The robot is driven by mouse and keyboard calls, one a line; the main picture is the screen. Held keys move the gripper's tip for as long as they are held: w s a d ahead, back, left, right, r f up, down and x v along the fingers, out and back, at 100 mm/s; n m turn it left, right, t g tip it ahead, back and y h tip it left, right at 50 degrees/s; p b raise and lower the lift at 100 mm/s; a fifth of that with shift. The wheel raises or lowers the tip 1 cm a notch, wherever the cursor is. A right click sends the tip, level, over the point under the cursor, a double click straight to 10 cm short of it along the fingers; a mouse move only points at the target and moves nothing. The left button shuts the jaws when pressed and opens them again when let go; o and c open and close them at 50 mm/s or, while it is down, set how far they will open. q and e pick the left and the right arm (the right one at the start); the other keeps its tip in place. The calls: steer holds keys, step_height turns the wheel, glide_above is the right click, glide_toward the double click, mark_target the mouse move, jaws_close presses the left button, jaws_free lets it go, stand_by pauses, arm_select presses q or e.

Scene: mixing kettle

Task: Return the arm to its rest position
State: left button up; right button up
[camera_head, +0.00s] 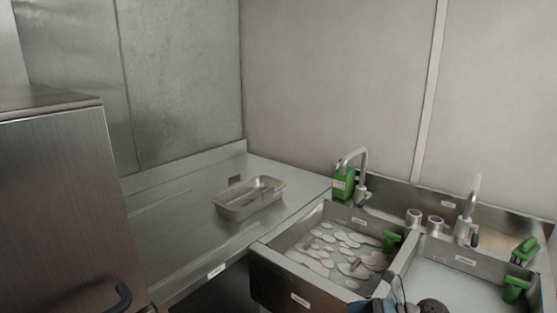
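Dark and blue parts, which look like my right arm and gripper (404,303), show at the bottom edge in front of the sinks. They are cut off by the frame, so the fingers cannot be made out. My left gripper is not in view.
A metal pan (249,199) sits on the steel counter (180,225). The left sink (275,262) holds foamy water and a green-handled tool (391,241). A green container (344,184) stands by the faucet (357,160). A tall steel unit (60,200) with a dark handle fills the left.

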steer(key=s+a+m+t+y, duration=0.2)
steer(key=s+a+m+t, duration=0.25)
steer(key=m, duration=0.45)
steer(key=s+d+f+n+t+h, duration=0.2)
steer(key=s+f+n+h, duration=0.7)
steer(key=n, duration=0.9)
steer(key=s+d+f+n+t+h, duration=0.1)
steer(key=s+d+f+n+h, duration=0.35)
steer(key=s+n, duration=0.95)
arm_select(q)
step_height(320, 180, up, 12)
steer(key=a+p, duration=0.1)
steer(key=p, duration=1.3)
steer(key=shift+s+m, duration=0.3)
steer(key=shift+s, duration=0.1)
arm_select(e)
step_height(320, 180, up, 10)
steer(key=w+n, duration=0.2)
steer(key=n, duration=0.1)
steer(key=shift+a, duration=0.4)
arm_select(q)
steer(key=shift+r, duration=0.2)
